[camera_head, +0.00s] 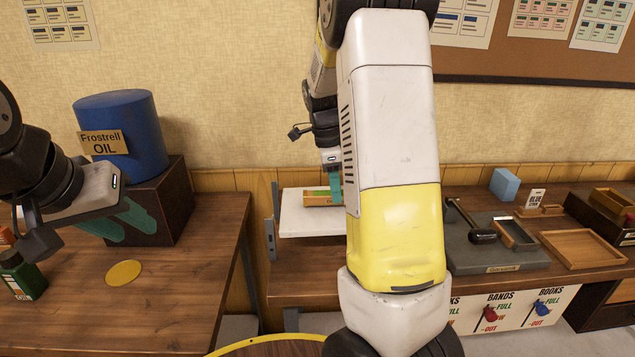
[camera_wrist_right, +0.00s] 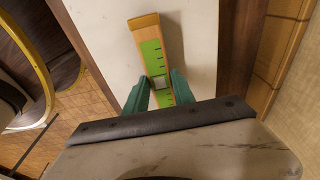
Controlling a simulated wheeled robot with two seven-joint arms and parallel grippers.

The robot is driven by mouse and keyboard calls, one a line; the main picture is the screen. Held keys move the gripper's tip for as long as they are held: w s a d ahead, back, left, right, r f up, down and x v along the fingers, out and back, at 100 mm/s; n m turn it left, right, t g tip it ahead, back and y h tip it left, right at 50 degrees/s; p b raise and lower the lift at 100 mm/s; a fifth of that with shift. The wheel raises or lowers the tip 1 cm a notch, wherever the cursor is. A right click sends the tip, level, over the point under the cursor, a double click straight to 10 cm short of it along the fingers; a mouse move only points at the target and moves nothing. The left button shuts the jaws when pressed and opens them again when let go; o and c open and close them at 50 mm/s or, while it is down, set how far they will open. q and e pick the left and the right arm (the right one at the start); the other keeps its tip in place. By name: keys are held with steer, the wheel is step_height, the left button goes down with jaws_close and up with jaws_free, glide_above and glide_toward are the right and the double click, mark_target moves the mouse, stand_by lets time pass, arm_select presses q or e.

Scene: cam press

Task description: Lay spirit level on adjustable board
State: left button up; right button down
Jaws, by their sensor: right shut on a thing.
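The spirit level (camera_head: 317,197) is a wooden-orange bar with a green marked face. In the right wrist view the spirit level (camera_wrist_right: 151,50) lies lengthwise over the white adjustable board (camera_wrist_right: 195,45). My right gripper (camera_wrist_right: 160,92) is shut on it, a teal finger on each side. In the head view my right gripper (camera_head: 336,186) is partly hidden by my arm. The adjustable board (camera_head: 297,224) shows beneath the level; I cannot tell whether they touch. My left gripper (camera_head: 122,223) is open and empty above the left table, its teal fingers apart.
A blue oil drum (camera_head: 122,135) stands on a dark box (camera_head: 165,205) on the left table. Right of my arm are a grey plate (camera_head: 485,258) and a wooden tray (camera_head: 580,248).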

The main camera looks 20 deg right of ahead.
steer(key=shift+f, duration=0.25)
steer(key=c, duration=1)
jaws_free()
steer(key=shift+o, duration=0.2)
steer(key=r, duration=0.5)
steer(key=a+r, duration=0.1)
steer(key=r, duration=0.1)
steer(key=shift+w+r, duration=0.15)
steer(key=shift+r, duration=0.05)
steer(key=shift+a+r, duration=0.1)
steer(key=shift+r, duration=0.05)
